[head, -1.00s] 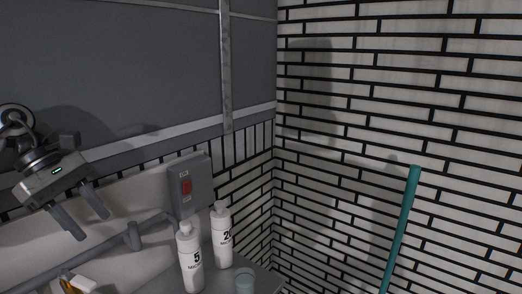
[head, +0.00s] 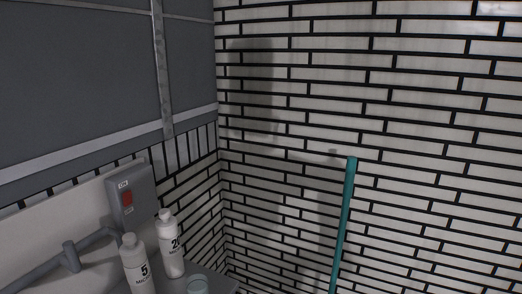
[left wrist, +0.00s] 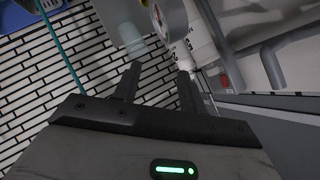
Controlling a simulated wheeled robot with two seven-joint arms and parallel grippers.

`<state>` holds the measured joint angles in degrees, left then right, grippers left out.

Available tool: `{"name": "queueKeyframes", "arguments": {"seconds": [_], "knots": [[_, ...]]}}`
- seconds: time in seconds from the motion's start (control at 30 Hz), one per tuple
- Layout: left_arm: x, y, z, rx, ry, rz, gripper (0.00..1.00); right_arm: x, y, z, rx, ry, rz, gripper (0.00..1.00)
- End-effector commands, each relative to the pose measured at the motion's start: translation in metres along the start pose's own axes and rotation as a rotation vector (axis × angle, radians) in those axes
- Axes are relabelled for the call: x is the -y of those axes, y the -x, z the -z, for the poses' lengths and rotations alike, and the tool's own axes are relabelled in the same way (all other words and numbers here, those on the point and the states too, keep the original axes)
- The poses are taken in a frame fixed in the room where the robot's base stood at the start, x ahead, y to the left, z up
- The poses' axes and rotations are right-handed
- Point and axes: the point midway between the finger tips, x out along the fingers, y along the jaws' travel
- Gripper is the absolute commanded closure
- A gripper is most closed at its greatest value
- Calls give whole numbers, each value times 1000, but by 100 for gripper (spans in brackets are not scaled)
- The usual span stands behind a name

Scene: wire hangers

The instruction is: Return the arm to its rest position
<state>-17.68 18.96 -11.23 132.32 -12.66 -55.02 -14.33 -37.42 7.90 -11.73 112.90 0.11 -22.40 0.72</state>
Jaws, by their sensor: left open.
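My left gripper (left wrist: 158,82) shows in the left wrist view with its two fingers apart and nothing between them. White bottles (left wrist: 188,30) appear beyond its fingertips there, apart from them as far as I can tell. The left gripper is out of the head view now. My right gripper is in no view. No wire hanger is in sight.
A grey switch box (head: 131,197) is on the wall behind. A teal pole (head: 344,225) stands by the tiled wall (head: 420,130).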

Motion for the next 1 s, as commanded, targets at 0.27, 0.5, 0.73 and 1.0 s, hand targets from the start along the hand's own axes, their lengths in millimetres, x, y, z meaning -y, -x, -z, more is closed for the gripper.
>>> {"name": "queueKeyframes", "arguments": {"seconds": [0.27,0.5,0.73,1.0], "knots": [[-67,50,-66,360,327,-233,58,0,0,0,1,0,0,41],[-106,96,-95,588,494,-365,58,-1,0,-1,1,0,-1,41],[-126,90,-102,581,546,-391,58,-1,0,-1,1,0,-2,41],[-147,56,-101,416,566,-367,58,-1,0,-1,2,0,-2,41]]}}
